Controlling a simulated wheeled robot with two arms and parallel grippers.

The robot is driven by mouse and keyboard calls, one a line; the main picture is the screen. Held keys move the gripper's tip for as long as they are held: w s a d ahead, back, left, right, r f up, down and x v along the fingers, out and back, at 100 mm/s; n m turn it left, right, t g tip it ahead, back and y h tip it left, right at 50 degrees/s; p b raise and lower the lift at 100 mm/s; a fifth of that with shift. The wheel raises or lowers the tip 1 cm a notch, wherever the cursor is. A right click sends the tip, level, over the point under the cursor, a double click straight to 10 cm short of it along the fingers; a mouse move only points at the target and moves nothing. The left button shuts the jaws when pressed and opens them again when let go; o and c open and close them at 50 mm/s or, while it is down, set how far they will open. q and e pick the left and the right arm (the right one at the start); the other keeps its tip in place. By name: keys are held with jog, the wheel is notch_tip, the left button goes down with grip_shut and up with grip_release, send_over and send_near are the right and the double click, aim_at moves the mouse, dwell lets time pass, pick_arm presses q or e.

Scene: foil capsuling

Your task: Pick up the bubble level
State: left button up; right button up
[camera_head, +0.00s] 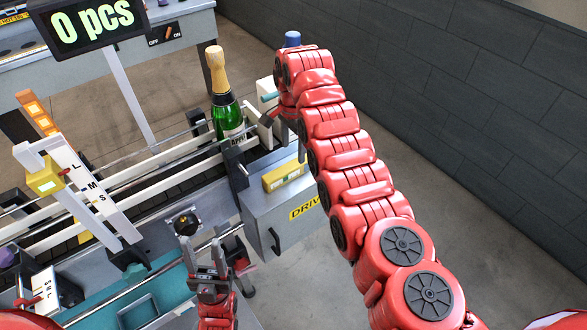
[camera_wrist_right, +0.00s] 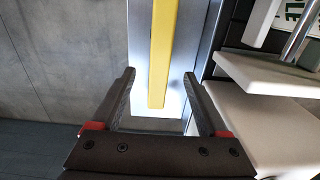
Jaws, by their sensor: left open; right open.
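The bubble level, a yellow bar (camera_head: 283,176), lies on top of the grey drive box (camera_head: 290,214) beside the conveyor. In the right wrist view the yellow bar (camera_wrist_right: 162,50) runs down the picture between the two dark fingers of my right gripper (camera_wrist_right: 159,78). That gripper is open, with nothing clamped; how far it is above the bar cannot be told. In the head view my right arm reaches to beyond the level, and the gripper is mostly hidden by its wrist. My left gripper (camera_head: 206,257) is open and empty at the lower middle, in front of the conveyor.
A green bottle with a gold top (camera_head: 223,105) stands on the conveyor (camera_head: 150,195), close to my right gripper. Metal rails run along the conveyor. A sign reading 0 pcs (camera_head: 92,20) stands at the back left. A grey wall (camera_head: 480,90) is on the right.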

aim_at(294, 164)
notch_tip(294, 164, down, 2)
jog(key=shift+w+f, duration=0.1)
jog(key=shift+f, duration=0.05)
jog(key=shift+f+p, duration=0.25)
jog(key=shift+p, duration=0.2)
jog(key=shift+f+p, duration=0.65)
jog(key=shift+f, duration=0.15)
notch_tip(294, 164, down, 3)
jog(key=shift+r+b, duration=0.15)
jog(key=shift+b, duration=0.4)
jog(key=shift+f, duration=0.25)
jog(key=shift+r, duration=0.1)
jog(key=c, duration=0.3)
grip_shut()
